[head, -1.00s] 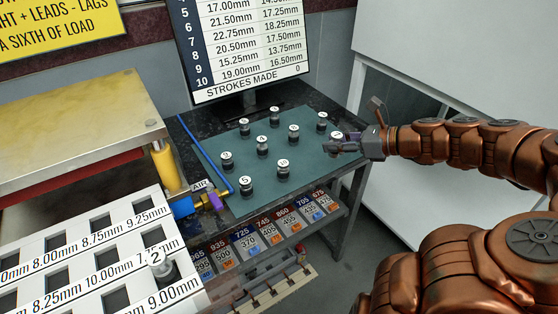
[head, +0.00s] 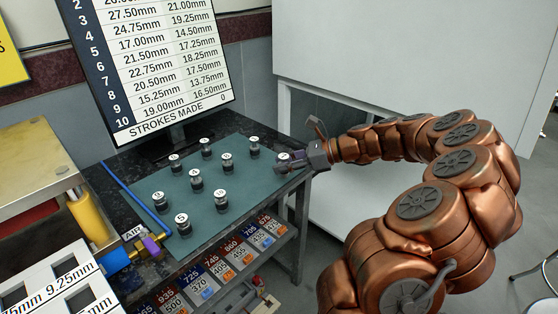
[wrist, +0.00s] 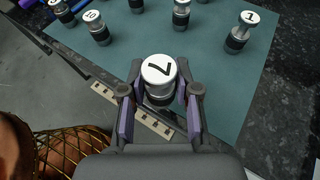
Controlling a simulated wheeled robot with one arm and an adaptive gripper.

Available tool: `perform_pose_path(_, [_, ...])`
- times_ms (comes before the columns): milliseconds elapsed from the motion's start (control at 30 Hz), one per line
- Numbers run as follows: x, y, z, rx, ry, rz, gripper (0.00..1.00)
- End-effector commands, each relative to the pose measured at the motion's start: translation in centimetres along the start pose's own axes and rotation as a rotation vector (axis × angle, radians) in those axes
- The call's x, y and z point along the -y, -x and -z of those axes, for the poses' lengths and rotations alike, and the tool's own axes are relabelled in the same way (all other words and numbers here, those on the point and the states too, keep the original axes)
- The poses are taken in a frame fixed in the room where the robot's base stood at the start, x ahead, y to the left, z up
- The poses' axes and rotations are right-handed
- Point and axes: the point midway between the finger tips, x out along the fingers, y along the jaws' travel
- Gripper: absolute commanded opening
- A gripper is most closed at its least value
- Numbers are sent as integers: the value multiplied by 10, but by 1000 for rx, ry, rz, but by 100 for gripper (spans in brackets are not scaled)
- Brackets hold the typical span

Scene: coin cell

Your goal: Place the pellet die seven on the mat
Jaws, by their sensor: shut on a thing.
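The pellet die seven (wrist: 160,82) has a white round cap marked 7 and a dark metal body. My gripper (wrist: 158,100) is shut on it, with one finger on each side. In the head view my gripper (head: 292,162) is at the right edge of the green mat (head: 245,186), and the die's white cap (head: 283,156) shows at its tip. The die looks upright at the mat's near edge in the wrist view. Its lower part is hidden, and I cannot tell whether it touches the mat.
Several other numbered dies stand on the mat, including die 5 (head: 183,224), die 9 (head: 158,201) and die 1 (wrist: 242,30). A monitor (head: 150,70) stands behind. A shelf of labelled bins (head: 225,265) is below the mat. Bare mat shows between the dies.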

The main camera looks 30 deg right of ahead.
Motion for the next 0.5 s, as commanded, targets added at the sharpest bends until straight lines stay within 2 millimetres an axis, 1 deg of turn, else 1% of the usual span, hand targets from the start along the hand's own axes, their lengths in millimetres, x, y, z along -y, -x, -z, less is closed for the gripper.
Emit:
perform_pose_path(33, [8,-2,0,-1,1,1,0])
perform_pose_path(300, [45,-14,0,-1,1,1,0])
perform_pose_path(400, [56,-16,-1,0,1,3,0])
perform_pose_path(500, [62,-19,-1,1,0,-1,0])
